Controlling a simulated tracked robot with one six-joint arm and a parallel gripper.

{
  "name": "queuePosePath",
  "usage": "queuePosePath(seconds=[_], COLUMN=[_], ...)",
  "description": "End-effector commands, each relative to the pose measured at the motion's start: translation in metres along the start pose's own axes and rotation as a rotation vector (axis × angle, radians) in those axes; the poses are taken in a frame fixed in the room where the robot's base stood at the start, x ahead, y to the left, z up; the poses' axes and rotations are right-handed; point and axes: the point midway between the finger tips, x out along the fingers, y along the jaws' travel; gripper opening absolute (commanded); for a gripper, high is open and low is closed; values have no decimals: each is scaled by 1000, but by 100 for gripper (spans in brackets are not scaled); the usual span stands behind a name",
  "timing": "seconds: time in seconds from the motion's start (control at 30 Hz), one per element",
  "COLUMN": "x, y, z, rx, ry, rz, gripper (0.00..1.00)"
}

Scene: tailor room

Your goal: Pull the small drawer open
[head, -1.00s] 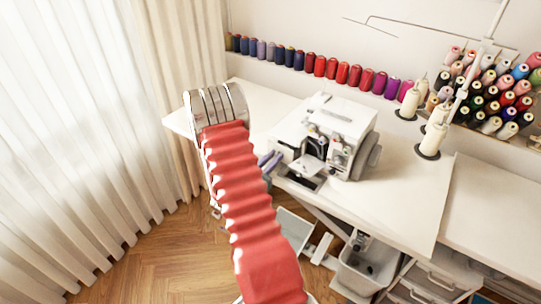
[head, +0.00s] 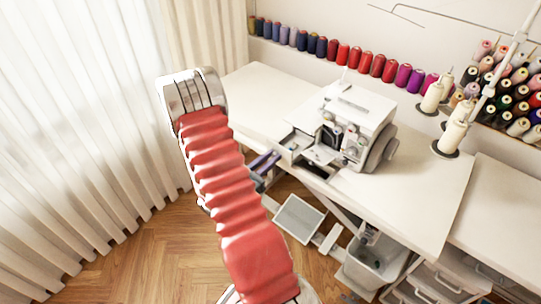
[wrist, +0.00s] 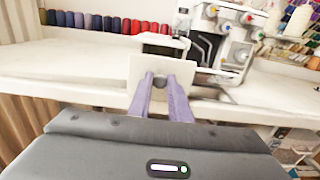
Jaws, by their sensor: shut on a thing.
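The small drawer is a white box with a pale front, standing out to the left of the white sewing machine (head: 358,115) in the head view. Its front panel (wrist: 140,68) faces me in the wrist view and has a small round dark knob (wrist: 160,82). My gripper (head: 268,160) has purple fingers and is at the drawer's front. In the wrist view my gripper (wrist: 160,88) is shut on the knob, one finger on each side. Part of the open drawer interior shows behind the front panel. My red-sleeved arm hides some of the table's left part.
The white table (head: 420,185) carries the machine. Thread spools (head: 343,54) line the wall behind. A grey pedal plate (head: 299,219) and a bin (head: 368,262) are below the table. Pleated curtains (head: 70,120) hang at left. Wood floor (head: 150,255) is clear in front.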

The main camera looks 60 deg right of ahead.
Motion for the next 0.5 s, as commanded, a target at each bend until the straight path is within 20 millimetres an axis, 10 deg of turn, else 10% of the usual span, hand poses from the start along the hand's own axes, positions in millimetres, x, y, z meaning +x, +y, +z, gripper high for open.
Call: queuePosePath(seconds=[0.23,0.27,0.5], x=[0,1,1], y=[0,0,-1], z=[-1,0,0], rx=[1,1,1], ry=[2,2,1], rz=[1,1,-2], gripper=[0,19,36])
